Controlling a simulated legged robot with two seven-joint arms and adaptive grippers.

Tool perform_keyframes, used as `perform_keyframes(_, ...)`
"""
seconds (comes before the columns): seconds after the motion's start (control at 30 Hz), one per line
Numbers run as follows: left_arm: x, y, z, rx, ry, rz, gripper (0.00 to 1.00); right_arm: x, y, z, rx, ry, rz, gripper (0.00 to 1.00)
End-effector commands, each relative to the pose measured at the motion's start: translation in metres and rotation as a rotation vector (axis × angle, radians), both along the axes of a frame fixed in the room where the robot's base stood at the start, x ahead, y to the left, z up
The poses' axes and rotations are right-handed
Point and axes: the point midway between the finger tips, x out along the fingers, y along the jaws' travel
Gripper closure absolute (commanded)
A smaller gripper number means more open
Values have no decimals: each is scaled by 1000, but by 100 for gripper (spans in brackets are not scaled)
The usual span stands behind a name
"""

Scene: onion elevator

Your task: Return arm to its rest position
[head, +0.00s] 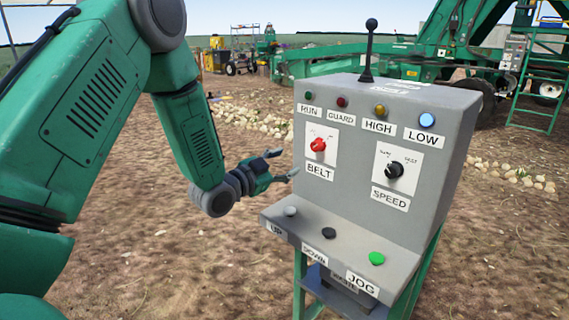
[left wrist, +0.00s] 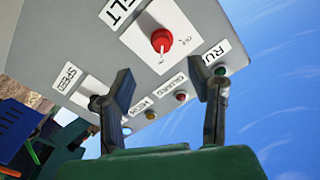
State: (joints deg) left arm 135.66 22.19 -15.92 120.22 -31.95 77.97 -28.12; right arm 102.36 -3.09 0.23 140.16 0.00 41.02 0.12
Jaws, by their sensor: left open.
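My left gripper (head: 282,165) is at the left side of the grey control console (head: 345,195) in the head view, its fingers pointing toward the panel. The fingers are apart and empty. In the left wrist view the gripper (left wrist: 165,92) stands open before the panel, with the red BELT knob (left wrist: 162,40) beyond the fingertips. In the head view the red BELT knob (head: 318,145) and black SPEED knob (head: 394,170) sit on the upright face. My left arm (head: 185,120) is bent and reaches from the left. My right gripper is not in view.
Below the knobs, a ledge holds the UP (head: 290,211), DOWN (head: 329,233) and green JOG (head: 376,258) buttons. The blue LOW lamp (head: 427,120) looks bright. A black lever (head: 369,50) stands on top. Bare soil lies left of the console; green machinery (head: 400,62) stands behind.

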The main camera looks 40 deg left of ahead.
Motion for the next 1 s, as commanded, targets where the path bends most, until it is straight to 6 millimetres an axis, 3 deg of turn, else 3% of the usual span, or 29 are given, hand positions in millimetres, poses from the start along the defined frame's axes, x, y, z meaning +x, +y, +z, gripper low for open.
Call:
perform_keyframes(0.4,0,0,0,0,1,1,53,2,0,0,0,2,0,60)
perform_keyframes(0.53,-3,-9,-20,-19,59,2,53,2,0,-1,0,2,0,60)
perform_keyframes(0.67,-21,-35,-80,-85,246,14,53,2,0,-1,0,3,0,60)
perform_keyframes(0.77,-52,-63,-143,-153,454,42,53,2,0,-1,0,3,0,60)
perform_keyframes(0.87,-97,-89,-202,-213,665,88,53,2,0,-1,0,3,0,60)
perform_keyframes(1.0,-176,-119,-269,-278,954,174,53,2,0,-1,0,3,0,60)
